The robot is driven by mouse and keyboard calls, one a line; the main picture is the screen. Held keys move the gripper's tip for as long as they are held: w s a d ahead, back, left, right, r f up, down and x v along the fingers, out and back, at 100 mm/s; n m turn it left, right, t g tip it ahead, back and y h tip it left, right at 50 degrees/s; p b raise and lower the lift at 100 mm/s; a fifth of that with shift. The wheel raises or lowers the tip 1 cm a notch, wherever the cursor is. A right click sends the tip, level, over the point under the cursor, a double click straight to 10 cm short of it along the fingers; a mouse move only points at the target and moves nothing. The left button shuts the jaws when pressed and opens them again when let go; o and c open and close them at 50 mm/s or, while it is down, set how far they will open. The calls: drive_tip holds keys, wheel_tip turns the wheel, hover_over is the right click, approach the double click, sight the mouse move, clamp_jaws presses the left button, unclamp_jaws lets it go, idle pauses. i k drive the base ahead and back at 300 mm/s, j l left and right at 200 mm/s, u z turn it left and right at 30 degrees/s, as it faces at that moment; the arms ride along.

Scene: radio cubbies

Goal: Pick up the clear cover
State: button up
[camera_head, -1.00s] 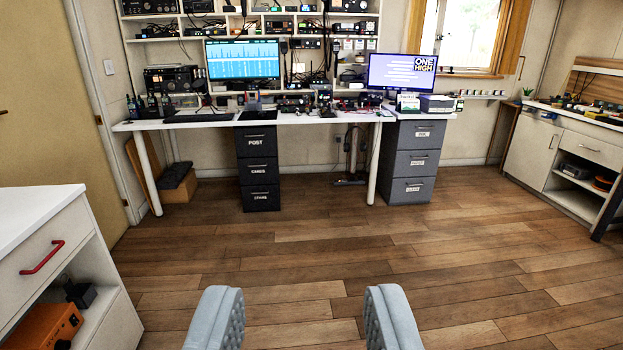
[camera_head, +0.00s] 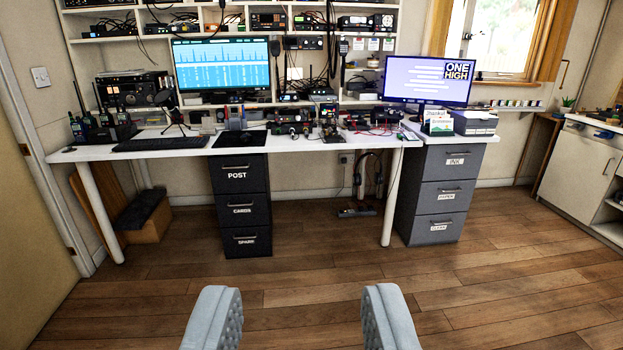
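My gripper (camera_head: 300,320) shows at the bottom of the view. Its two grey padded fingers are wide apart with only wooden floor between them, so it is open and empty. I cannot make out a clear cover anywhere in this view. The white desk (camera_head: 190,143) ahead carries many small items, too small to tell apart at this distance. My gripper is well short of the desk.
A black drawer cabinet (camera_head: 240,205) and a grey one (camera_head: 440,195) stand under the desk. Monitors (camera_head: 222,65) and (camera_head: 428,80) stand on it, with radio shelves behind. A white cabinet (camera_head: 578,170) is at right. The wooden floor (camera_head: 310,270) ahead is clear.

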sight(332, 130)
drive_tip(key=i, duration=1.7)
drive_tip(key=i+j+z, duration=0.1)
drive_tip(key=i, duration=1.6)
drive_tip(key=i+j+z, duration=0.1)
drive_tip(key=i+z, duration=0.2)
